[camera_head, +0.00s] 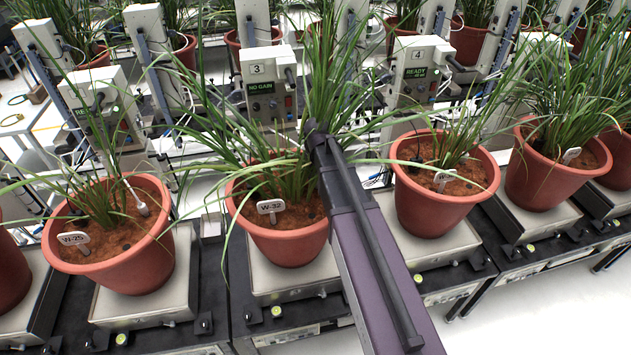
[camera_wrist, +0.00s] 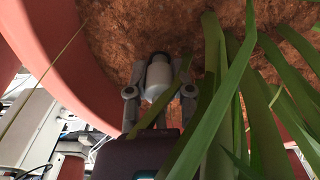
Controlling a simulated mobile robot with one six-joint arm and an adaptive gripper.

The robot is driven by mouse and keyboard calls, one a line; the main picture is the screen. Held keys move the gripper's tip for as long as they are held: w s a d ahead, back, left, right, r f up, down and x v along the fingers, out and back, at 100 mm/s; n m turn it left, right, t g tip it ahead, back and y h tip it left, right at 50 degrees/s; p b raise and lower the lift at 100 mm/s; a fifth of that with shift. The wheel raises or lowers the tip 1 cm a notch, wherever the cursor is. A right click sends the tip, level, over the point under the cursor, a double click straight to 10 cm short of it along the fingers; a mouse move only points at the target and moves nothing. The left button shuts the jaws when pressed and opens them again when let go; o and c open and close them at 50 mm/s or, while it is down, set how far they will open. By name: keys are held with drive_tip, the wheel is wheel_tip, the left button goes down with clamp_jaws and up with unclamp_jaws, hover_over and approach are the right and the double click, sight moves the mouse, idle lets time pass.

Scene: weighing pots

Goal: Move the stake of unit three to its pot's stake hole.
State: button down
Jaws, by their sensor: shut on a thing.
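My gripper (camera_wrist: 159,92) is shut on a pale cylinder with a dark end, which I take to be the stake (camera_wrist: 158,78) of unit three. In the wrist view the soil (camera_wrist: 115,30) and wall of a pot lie beyond it; I cannot tell whether the stake touches the soil. Unit three's terracotta pot (camera_head: 287,246) holds a leafy plant and a white tag (camera_head: 270,206) marked W-32. A dark spot (camera_head: 312,212), possibly a hole, shows in its soil. In the head view my arm reaches over the pot's right side, and leaves and arm hide the fingertips.
Long leaves (camera_wrist: 230,90) cross beside and in front of my gripper. Behind the pot stands the unit three box (camera_head: 262,85), reading NO GAIN. Pot W-25 (camera_head: 110,262) stands left, and unit four's pot (camera_head: 432,208) right, close by on pale scale plates.

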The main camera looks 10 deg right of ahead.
drive_tip(key=shift+c, duration=2.1)
unclamp_jaws()
drive_tip(key=shift+r, duration=0.15)
wheel_tip(320, 180, up, 13)
drive_tip(key=p, duration=1.3)
drive_tip(key=s, duration=0.5)
drive_tip(key=s+f+b, duration=0.1)
drive_tip(key=s, duration=0.4)
drive_tip(key=s+f+b, duration=0.1)
drive_tip(key=s, duration=0.5)
drive_tip(key=shift+a+f, duration=0.2)
drive_tip(key=shift+a, duration=0.05)
